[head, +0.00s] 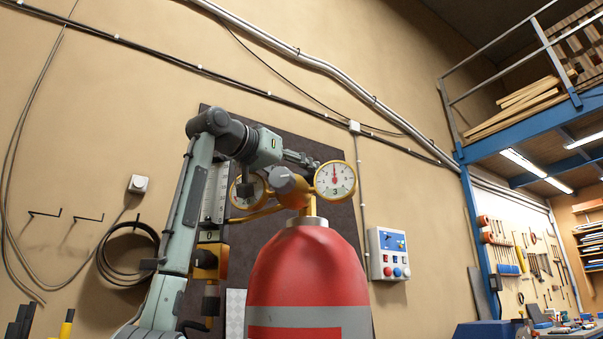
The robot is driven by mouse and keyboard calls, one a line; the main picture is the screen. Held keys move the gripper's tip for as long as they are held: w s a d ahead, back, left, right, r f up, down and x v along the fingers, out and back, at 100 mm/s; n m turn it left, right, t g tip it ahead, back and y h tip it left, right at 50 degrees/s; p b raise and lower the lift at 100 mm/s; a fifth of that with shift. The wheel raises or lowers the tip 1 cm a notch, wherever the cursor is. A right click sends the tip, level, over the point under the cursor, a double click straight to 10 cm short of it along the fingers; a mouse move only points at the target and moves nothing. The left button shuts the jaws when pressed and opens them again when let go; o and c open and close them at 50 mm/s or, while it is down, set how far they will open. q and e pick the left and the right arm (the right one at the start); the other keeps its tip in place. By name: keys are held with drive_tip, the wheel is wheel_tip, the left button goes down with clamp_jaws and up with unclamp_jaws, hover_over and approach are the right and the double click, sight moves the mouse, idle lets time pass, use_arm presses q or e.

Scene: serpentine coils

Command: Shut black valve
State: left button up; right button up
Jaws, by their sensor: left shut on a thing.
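A red cylinder (306,275) with a grey band stands upright in the middle of the head view. On its top sits a brass regulator with a round gauge (335,180) at the right and a second gauge (252,190) partly hidden behind my arm. A dark grey knob, which I take as the black valve (288,181), is between the gauges, tilted. My left arm comes up from the lower left and bends over to the regulator. My left gripper (302,159) is shut at the knob's upper side; its fingertips are small and their exact contact is hard to see. My right gripper is out of view.
A dark panel stands behind the cylinder. A grey control box (388,254) with coloured buttons hangs on the wall at right. A coiled black hose (128,253) hangs at left. A blue-framed mezzanine (530,124) and a tool wall are at far right.

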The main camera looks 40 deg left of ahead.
use_arm(q)
drive_tip(key=o, duration=1.2)
drive_tip(key=shift+c, duration=0.2)
drive_tip(key=s+a, duration=0.1)
drive_tip(key=s, duration=1.1)
drive_tip(key=shift+a, duration=0.1)
